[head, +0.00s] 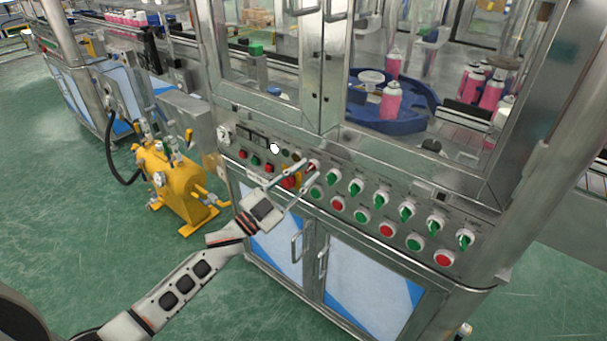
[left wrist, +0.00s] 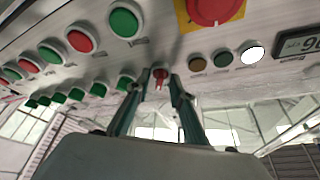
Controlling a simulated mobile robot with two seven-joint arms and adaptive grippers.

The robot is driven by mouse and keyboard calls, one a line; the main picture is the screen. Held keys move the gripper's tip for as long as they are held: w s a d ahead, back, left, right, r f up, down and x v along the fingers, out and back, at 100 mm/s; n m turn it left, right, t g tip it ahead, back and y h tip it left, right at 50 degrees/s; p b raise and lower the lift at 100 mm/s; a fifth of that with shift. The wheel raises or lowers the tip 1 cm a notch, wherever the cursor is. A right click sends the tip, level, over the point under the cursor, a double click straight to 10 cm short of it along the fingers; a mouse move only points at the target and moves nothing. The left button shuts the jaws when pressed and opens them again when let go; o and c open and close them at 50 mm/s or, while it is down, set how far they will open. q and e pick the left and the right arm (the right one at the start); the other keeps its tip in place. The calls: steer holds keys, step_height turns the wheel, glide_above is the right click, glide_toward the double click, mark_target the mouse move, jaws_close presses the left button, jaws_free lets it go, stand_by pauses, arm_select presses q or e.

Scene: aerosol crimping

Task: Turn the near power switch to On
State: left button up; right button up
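The power switch is a small red-handled knob (left wrist: 160,76) on the sloped grey control panel; in the left wrist view its handle looks roughly upright. In the head view the knob (head: 313,164) sits at the left end of the row of green-handled switches. My left gripper (left wrist: 156,84) has its two dark fingers on either side of the red handle, with a gap visible beside it. In the head view, the left gripper (head: 308,168) reaches the panel with its fingers apart. Contact with the handle cannot be told. My right gripper is not in view.
A red emergency stop on a yellow plate (left wrist: 215,8) is close beside the switch. Round green and red buttons (head: 337,203) and green switches (head: 356,187) line the panel. A lit white lamp (left wrist: 252,54) is nearby. A yellow pump unit (head: 172,182) stands left on the green floor.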

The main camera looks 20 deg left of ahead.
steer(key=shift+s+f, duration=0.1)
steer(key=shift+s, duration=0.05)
arm_select(q)
steer(key=v, duration=1.2)
stand_by(0.3)
steer(key=s+d+f+n+g+y+p, duration=0.2)
steer(key=s+d+f+n+g+y, duration=0.1)
steer(key=s+f, duration=0.7)
steer(key=s+d+f+n+g+y+p, duration=0.2)
steer(key=s+f+n+g+y, duration=0.3)
steer(key=s+f, duration=0.5)
steer(key=s+y+p, duration=0.1)
steer(key=s, duration=0.2)
steer(key=shift+s+d+f+n, duration=0.3)
steer(key=shift+s+d+n, duration=0.1)
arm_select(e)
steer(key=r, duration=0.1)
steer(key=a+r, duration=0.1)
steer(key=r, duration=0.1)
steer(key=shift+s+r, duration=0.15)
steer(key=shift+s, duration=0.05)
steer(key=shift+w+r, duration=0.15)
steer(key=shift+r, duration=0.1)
